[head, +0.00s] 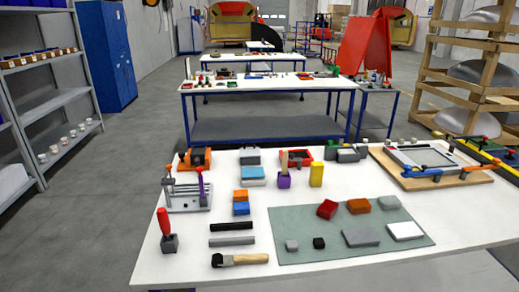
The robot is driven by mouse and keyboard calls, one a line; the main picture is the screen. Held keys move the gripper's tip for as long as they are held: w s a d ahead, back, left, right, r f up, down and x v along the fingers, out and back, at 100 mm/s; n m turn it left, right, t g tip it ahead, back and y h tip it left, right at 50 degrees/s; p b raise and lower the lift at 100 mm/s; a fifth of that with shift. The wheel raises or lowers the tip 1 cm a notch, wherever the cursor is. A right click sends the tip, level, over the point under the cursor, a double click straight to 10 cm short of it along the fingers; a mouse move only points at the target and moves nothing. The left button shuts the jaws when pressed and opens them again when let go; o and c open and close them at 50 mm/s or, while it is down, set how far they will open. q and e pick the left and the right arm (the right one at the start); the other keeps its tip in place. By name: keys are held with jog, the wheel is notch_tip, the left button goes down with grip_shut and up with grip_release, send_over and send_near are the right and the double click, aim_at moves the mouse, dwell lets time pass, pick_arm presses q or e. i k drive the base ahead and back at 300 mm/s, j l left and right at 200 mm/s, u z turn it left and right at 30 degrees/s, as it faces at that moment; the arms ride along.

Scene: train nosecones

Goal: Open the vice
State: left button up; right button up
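No object can be named as the vice for certain at this size. A grey block-like device with a green part (348,153) sits at the back of the table, right of centre. An orange and dark device (195,159) sits at the back left. Whether any jaws are open or shut cannot be made out. Neither of my grippers is in view.
A green mat (350,258) bears several coloured blocks. A wooden-handled tool (240,260), dark bars (231,227) and a red-handled tool (166,232) lie or stand left of it. A clamped frame on a wooden board (435,178) fills the right side. Another table (270,84) stands behind.

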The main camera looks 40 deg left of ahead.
aim_at(181, 155)
jog(key=j+z, duration=0.15)
jog(key=j, duration=0.25)
jog(key=k+j+z, duration=0.15)
jog(key=j, duration=0.3)
jog(key=j+z, duration=0.15)
jog(key=j, duration=0.25)
jog(key=k+j+z, duration=0.1)
jog(key=j, duration=0.3)
jog(key=k+j+z, duration=0.15)
jog(key=j, duration=0.25)
jog(key=k+j+z, duration=0.15)
jog(key=j, duration=0.2)
